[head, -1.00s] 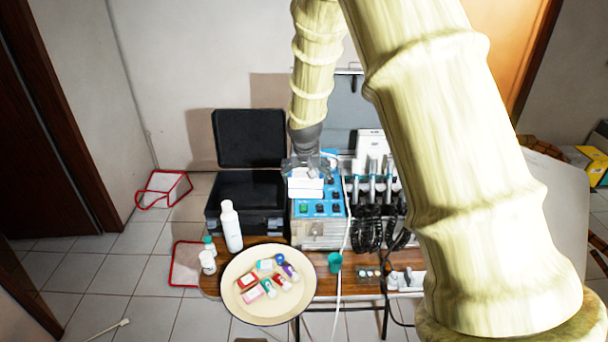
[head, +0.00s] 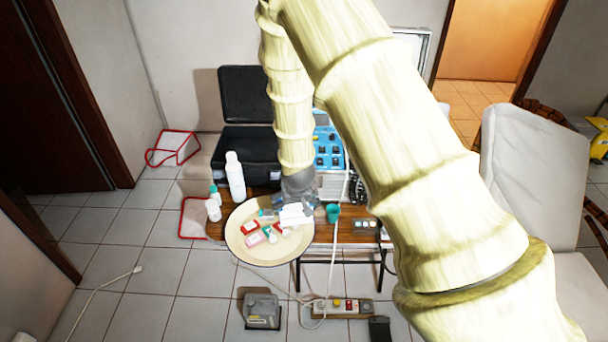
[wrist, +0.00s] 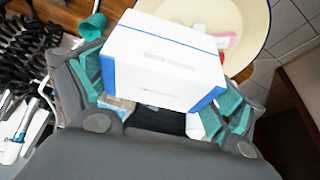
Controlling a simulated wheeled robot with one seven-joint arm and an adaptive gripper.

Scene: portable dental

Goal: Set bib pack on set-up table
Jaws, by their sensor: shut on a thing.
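My gripper (head: 298,208) is shut on the bib pack, a white box with blue edges (wrist: 165,62). The box lies between the teal finger pads in the wrist view, and in the head view the white pack (head: 294,216) shows just below the gripper. The pack is held over the right part of a round cream tray (head: 262,252). The set-up table (head: 345,232) is a wooden-topped table with dark legs, and the tray sits at its front left, overhanging the edge. I cannot tell the exact gap between pack and tray.
Small coloured packets (head: 253,240) lie in the tray. White bottles (head: 235,176) stand left of it, a teal cup (head: 333,213) right of it. A black open case (head: 248,150) and a blue unit (head: 328,150) stand behind. A power strip (head: 342,308) lies on the floor.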

